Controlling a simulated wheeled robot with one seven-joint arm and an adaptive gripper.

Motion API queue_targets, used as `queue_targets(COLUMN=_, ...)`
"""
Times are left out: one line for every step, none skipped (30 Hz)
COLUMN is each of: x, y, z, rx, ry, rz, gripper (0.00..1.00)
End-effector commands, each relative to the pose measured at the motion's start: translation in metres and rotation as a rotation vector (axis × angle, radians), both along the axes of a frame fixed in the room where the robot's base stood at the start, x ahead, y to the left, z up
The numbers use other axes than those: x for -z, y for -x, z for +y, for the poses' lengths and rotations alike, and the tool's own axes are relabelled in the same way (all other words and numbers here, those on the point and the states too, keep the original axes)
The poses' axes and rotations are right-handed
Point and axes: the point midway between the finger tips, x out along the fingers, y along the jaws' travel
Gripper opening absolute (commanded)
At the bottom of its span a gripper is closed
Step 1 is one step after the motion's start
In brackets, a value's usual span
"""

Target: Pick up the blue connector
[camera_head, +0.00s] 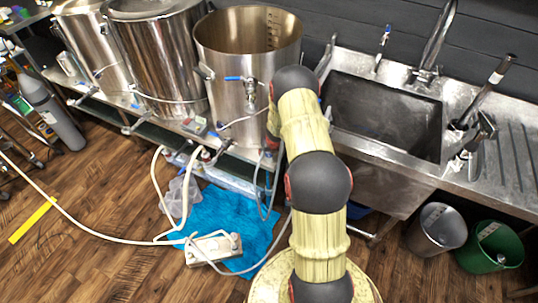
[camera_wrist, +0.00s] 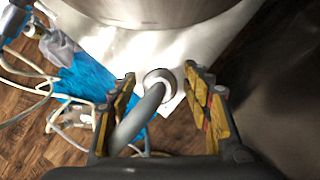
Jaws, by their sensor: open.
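In the wrist view, my gripper (camera_wrist: 159,74) is open, with one yellow-and-black finger on each side. A grey hose (camera_wrist: 146,112) ending in a pale round fitting (camera_wrist: 160,78) shows between the fingers, and I cannot tell whether they touch it. I cannot make out for sure which thing is the blue connector. A blue valve lever (camera_head: 233,78) is on the right steel kettle (camera_head: 222,42) in the head view. A small blue part (camera_wrist: 26,3) shows at the top left of the wrist view. In the head view my arm hides my gripper.
A metal sink (camera_head: 385,112) stands right of the kettles. A blue cloth (camera_head: 222,212) lies on the wooden floor with a pale pump-like unit (camera_head: 212,248) and hoses. A grey bucket (camera_head: 437,229) and a green bucket (camera_head: 490,248) stand at the lower right.

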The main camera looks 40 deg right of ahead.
Motion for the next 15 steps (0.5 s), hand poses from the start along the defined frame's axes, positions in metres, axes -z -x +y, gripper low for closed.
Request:
queue_targets(x=0.0005, y=-0.0003, z=0.0000, rx=0.000, ry=0.000, rz=0.000, gripper=0.49)
queue_targets(x=0.0004, y=-0.0003, z=0.0000, rx=0.000, ry=0.000, rz=0.000, gripper=0.49)
queue_targets(x=0.0002, y=-0.0003, z=0.0000, rx=0.000, ry=0.000, rz=0.000, gripper=0.49)
queue_targets(x=0.0001, y=-0.0002, z=0.0000, rx=0.000, ry=0.000, rz=0.000, gripper=0.49)
queue_targets(x=0.0001, y=-0.0002, z=0.0000, rx=0.000, ry=0.000, rz=0.000, gripper=0.49)
queue_targets(x=0.0000, y=-0.0001, z=0.0000, rx=0.000, ry=0.000, rz=0.000, gripper=0.49)
queue_targets(x=0.0000, y=0.0000, z=0.0001, rx=0.000, ry=0.000, rz=0.000, gripper=0.48)
queue_targets(x=0.0000, y=0.0000, z=0.0001, rx=0.000, ry=0.000, rz=0.000, gripper=0.46)
queue_targets(x=0.0000, y=0.0001, z=0.0000, rx=0.000, ry=0.000, rz=0.000, gripper=0.44)
queue_targets(x=0.0000, y=0.0001, z=0.0000, rx=0.000, ry=0.000, rz=0.000, gripper=0.42)
queue_targets(x=0.0000, y=0.0001, z=0.0000, rx=0.000, ry=0.000, rz=0.000, gripper=0.41)
queue_targets(x=0.0000, y=0.0001, z=0.0000, rx=0.000, ry=0.000, rz=0.000, gripper=0.38)
queue_targets(x=0.0000, y=0.0001, z=0.0000, rx=0.000, ry=0.000, rz=0.000, gripper=0.37)
queue_targets(x=0.0000, y=0.0001, z=0.0000, rx=0.000, ry=0.000, rz=0.000, gripper=0.35)
queue_targets(x=0.0001, y=0.0002, z=0.0001, rx=0.000, ry=0.000, rz=0.000, gripper=0.33)
